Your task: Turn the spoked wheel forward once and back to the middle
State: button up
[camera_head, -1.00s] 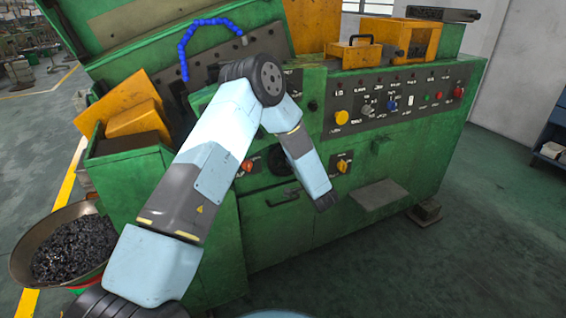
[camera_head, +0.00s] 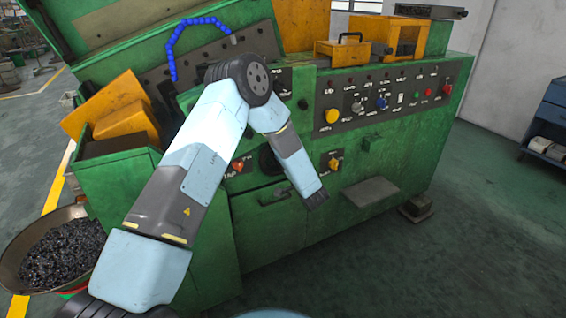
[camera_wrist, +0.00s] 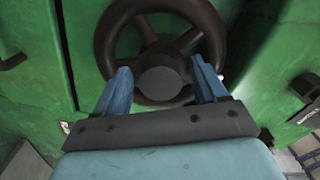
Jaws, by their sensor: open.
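The dark spoked wheel (camera_wrist: 160,80) fills the upper middle of the wrist view, with a thick rim, spokes and a round hub. It stands before the green machine front. My gripper (camera_wrist: 161,66) is open, its two blue fingers pointing at the wheel, one on each side of the hub. The fingers overlap the lower part of the wheel in the picture; I cannot tell whether they touch it. In the head view, a dark round part (camera_head: 269,160), probably the wheel, shows partly behind my arm. My gripper's fingers cannot be made out there.
The green machine (camera_head: 410,150) carries a panel of knobs and buttons right of my arm. A yellow knob (camera_head: 334,163) and a small ledge (camera_head: 370,192) are nearby. A pan of dark pieces (camera_head: 20,270) stands at lower left.

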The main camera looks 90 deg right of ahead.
jog(key=v, duration=1.4)
jog(key=shift+w+d, duration=0.1)
